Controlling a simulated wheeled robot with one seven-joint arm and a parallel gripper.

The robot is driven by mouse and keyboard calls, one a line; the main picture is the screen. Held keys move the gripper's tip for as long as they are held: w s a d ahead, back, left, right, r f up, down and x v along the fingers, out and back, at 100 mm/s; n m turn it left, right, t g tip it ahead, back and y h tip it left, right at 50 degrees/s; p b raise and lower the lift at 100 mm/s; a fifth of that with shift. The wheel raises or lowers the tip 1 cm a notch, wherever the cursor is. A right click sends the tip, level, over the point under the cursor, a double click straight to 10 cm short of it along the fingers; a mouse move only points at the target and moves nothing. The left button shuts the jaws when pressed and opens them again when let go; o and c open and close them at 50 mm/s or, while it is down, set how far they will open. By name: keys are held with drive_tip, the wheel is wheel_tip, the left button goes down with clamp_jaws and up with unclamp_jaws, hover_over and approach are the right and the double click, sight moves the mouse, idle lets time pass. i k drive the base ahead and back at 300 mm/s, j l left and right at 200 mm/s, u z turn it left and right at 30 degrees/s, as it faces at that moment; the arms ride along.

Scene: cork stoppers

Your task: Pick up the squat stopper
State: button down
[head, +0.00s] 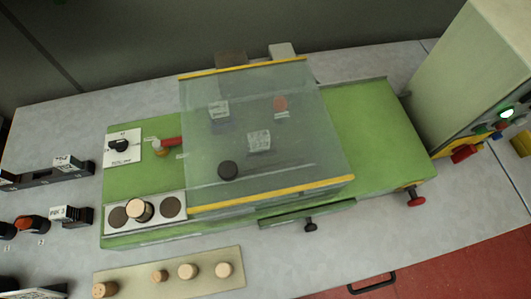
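Several cork stoppers stand on a tan strip (206,284) at the front left. From left to right they are a wide brown stopper (105,290), a small stopper (159,276), a pale stopper (187,271) and another pale stopper (223,269). A larger pale stopper (140,210) stands on a white plate (153,222) on the green panel, between two dark round spots. I cannot tell from this steep view which stopper is the squat one. My gripper is not in view.
A clear cover with yellow edges (270,196) stands over the green panel (375,130), behind the strip. A red knob (415,197) and a black knob (310,226) stick out at the front. Black devices (70,214) lie left. A pale cabinet (465,75) stands right.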

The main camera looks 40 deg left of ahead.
sight(138, 209)
drive_tip(key=k+u, duration=0.15)
drive_tip(key=u, duration=0.45)
drive_tip(key=i+u, duration=0.15)
drive_tip(key=u, duration=1)
drive_tip(key=k+j, duration=0.2)
drive_tip(key=j, duration=0.15)
